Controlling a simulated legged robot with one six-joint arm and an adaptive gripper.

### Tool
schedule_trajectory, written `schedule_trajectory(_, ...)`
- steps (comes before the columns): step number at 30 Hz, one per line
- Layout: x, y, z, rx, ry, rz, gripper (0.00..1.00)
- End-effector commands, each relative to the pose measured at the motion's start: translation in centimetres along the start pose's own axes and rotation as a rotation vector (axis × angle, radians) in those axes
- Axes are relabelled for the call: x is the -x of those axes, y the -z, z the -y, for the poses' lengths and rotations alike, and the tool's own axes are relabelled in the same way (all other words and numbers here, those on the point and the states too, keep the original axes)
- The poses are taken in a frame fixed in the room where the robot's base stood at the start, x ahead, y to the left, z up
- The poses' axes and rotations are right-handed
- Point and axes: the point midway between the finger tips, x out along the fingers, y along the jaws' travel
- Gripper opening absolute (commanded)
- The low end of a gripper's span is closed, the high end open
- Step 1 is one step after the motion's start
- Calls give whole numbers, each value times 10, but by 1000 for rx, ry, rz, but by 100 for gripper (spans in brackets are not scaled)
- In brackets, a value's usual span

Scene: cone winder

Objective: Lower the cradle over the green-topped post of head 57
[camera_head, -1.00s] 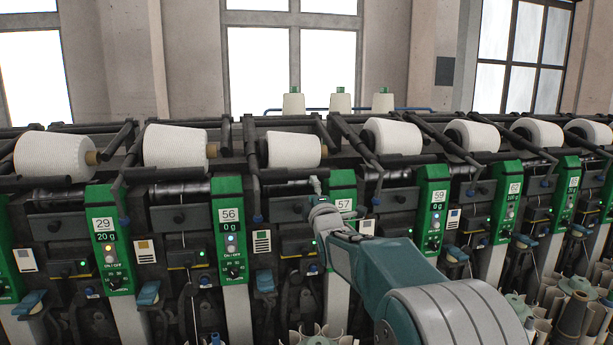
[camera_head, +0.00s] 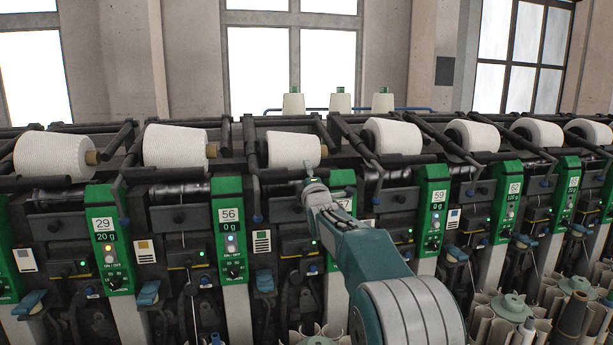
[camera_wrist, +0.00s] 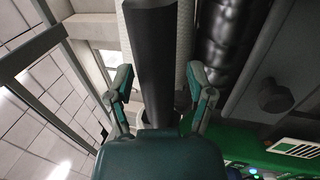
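The green-topped post of head 57 (camera_head: 343,179) stands behind my arm in the head view, its number label partly covered. The cradle of head 57 (camera_head: 249,147) is a dark frame beside a white cone (camera_head: 293,149), which sits up at the row of cones. My gripper (camera_head: 308,169) is raised at the right end of the dark bar below that cone. In the wrist view my gripper (camera_wrist: 160,88) has its two teal fingers apart, on either side of a thick dark bar (camera_wrist: 153,55). I cannot tell whether the fingers touch the bar.
Head 56 (camera_head: 231,230) stands to the left and head 59 (camera_head: 434,210) to the right, each with a green panel. More white cones line the machine. Grey tubes (camera_head: 500,315) stand at the lower right.

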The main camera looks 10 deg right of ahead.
Motion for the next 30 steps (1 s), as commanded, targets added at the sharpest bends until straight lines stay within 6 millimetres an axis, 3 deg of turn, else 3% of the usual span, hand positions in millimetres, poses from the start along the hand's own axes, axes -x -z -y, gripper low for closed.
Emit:
schedule_trajectory(1,0,0,0,0,0,0,47)
schedule_trajectory(4,0,0,0,0,0,0,2)
schedule_trajectory(5,0,0,0,0,0,0,0)
schedule_trajectory(11,0,0,1,0,2,0,0)
schedule_trajectory(19,0,0,-33,1,-6,0,0)
schedule_trajectory(26,0,0,-34,0,-4,0,0)
schedule_trajectory(27,0,0,-34,0,-4,0,38)
schedule_trajectory(29,0,0,-34,0,-4,0,65)
schedule_trajectory(30,0,0,-34,0,-4,0,69)
